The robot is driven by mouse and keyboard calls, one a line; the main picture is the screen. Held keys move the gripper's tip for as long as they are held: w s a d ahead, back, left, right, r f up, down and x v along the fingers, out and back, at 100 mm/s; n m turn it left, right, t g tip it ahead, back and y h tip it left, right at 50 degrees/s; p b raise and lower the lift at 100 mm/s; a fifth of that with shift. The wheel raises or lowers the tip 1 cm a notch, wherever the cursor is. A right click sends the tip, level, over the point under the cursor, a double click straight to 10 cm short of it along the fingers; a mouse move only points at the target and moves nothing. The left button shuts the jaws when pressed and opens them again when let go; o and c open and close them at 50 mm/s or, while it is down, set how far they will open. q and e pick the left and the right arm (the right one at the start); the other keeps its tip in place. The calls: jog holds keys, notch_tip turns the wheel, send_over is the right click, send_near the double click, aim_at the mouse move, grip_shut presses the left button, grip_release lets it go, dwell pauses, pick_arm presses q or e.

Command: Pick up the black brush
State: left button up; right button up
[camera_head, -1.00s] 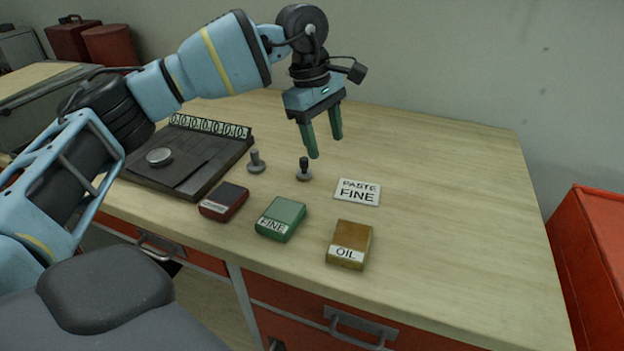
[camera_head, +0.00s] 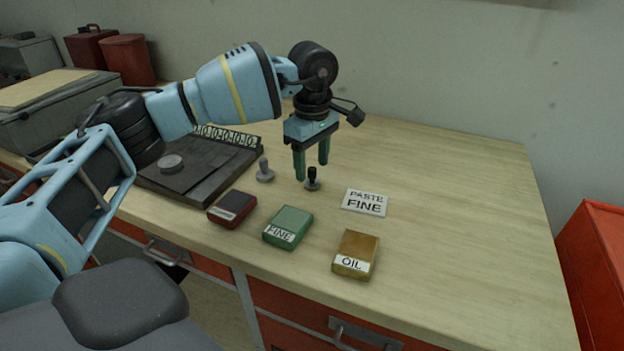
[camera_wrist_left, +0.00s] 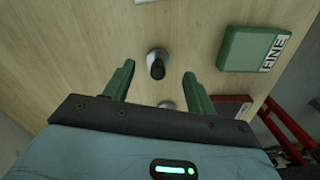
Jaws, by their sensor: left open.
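The black brush (camera_head: 312,178), a small upright piece with a dark handle and a round grey base, stands on the bench. It also shows in the left wrist view (camera_wrist_left: 157,66), ahead of the fingers and roughly between their lines. My left gripper (camera_head: 311,172) is open and empty, its green fingers pointing down just above and behind the brush. In the left wrist view its fingers (camera_wrist_left: 158,78) are spread. A similar grey brush (camera_head: 265,171) stands to the left; it is partly hidden in the left wrist view. My right gripper is not in view.
In front are a dark red box (camera_head: 232,208), a green FINE box (camera_head: 288,228) and a yellow OIL box (camera_head: 356,255). A PASTE FINE card (camera_head: 365,203) lies right of the brush. A dark case (camera_head: 215,175) stands left. The bench's right side is clear.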

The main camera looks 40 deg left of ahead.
aim_at(312, 168)
pick_arm(q)
jog(key=shift+w+a+f, duration=0.15)
jog(key=shift+f, duration=1.75)
jog(key=shift+c, duration=0.5)
jog(key=c, duration=1)
